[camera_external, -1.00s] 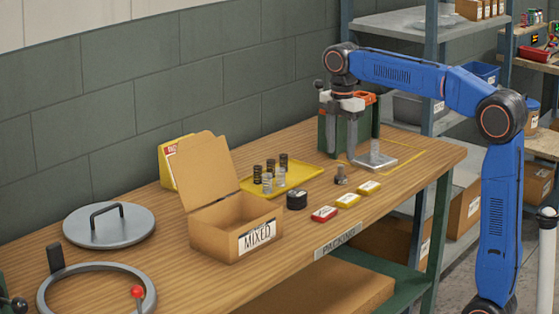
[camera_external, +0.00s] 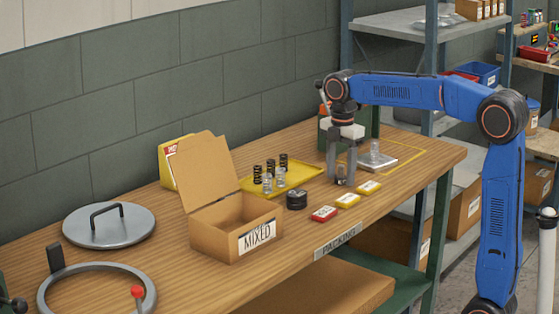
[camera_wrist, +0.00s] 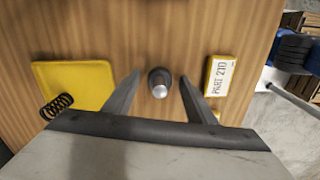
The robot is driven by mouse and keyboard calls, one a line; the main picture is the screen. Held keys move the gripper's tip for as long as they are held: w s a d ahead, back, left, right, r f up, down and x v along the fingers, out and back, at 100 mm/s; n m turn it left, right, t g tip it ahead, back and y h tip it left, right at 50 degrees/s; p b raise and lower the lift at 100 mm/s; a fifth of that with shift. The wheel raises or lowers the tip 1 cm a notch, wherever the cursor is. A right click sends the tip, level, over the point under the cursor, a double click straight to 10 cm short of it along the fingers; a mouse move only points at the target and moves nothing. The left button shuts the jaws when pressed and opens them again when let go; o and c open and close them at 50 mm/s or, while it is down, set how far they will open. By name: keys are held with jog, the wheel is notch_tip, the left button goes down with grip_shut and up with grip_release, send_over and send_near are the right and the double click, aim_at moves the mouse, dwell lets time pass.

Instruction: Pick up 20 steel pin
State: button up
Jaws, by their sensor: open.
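The steel pin (camera_wrist: 159,84) shows in the wrist view as a short light metal post with a dark round base, seen from above. My gripper (camera_wrist: 159,77) is open, with one finger on each side of the pin and a gap on both sides. In the external view my gripper (camera_external: 341,180) points down at the table, low beside the yellow tray, and its fingers mostly hide the pin. Whether the fingertips are level with the pin's top is hard to tell. No number on the pin can be read.
The yellow tray (camera_external: 311,176) holds several springs. Red and yellow labelled boxes (camera_external: 348,200) and a dark round part (camera_external: 297,200) lie close by. An open carton marked MIXED (camera_external: 213,238) stands left. A metal plate with an upright post (camera_external: 377,161) is just behind my gripper.

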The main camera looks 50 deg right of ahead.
jog(key=c, duration=1.2)
jog(key=shift+r, duration=0.1)
jog(key=shift+c, duration=0.2)
